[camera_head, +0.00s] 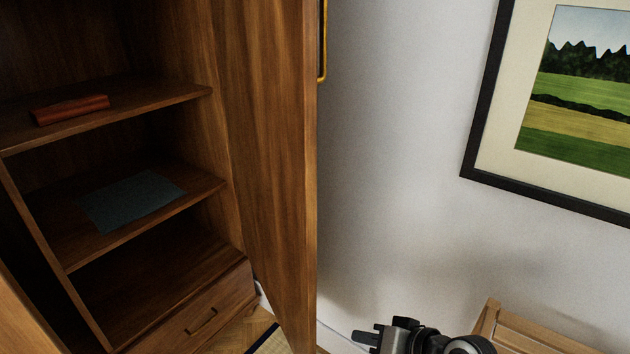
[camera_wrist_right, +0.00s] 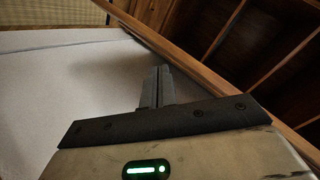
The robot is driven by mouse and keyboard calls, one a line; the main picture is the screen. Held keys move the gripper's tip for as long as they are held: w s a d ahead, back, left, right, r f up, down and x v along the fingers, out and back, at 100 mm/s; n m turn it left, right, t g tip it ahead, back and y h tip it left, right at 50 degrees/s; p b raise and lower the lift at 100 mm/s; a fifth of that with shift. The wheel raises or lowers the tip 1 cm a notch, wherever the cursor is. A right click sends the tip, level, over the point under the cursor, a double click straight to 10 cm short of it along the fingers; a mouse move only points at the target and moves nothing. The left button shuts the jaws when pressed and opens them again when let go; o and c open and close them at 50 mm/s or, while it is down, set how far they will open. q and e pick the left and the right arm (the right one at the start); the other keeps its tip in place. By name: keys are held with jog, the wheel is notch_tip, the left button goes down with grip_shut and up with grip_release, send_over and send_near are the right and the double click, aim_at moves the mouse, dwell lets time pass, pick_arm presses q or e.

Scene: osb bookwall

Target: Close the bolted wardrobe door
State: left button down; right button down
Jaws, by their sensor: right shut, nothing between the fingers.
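The wooden wardrobe (camera_head: 232,90) stands at the left of the head view with its shelves exposed. Its right door (camera_head: 270,150) stands open, swung out toward me, with its free edge facing me. A yellow handle (camera_head: 322,40) sits on the outer face, near the top of the view. My right gripper (camera_head: 368,338) is low, to the right of the door's edge, on the outer side and apart from it. In the right wrist view its fingers (camera_wrist_right: 155,88) are together and empty, beside a wooden edge (camera_wrist_right: 205,78). My left gripper is out of view.
A reddish-brown object (camera_head: 70,109) and a dark flat sheet (camera_head: 133,200) lie on the shelves; a drawer (camera_head: 200,318) is below. A framed picture (camera_head: 475,140) hangs on the pale wall (camera_head: 400,120). A light wooden piece of furniture (camera_head: 530,335) stands at lower right.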

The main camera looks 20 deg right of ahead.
jog(key=w+d+r+m+y, duration=0.1)
jog(key=w+d+r+y, duration=0.2)
jog(key=r, duration=0.6)
jog(key=w+d+r+m+y, duration=0.1)
jog(key=w+d+r+y, duration=0.2)
jog(key=r, duration=0.5)
jog(key=w+d+r+m+y, duration=0.1)
jog(key=w+d+r+y, duration=0.15)
jog(key=r, duration=0.65)
jog(key=s+a+p+x, duration=0.1)
jog(key=p+x, duration=0.3)
jog(key=x, duration=0.9)
jog(key=shift+s+a+r+t, duration=0.2)
jog(key=shift+s+r+t, duration=0.1)
jog(key=shift+s, duration=0.3)
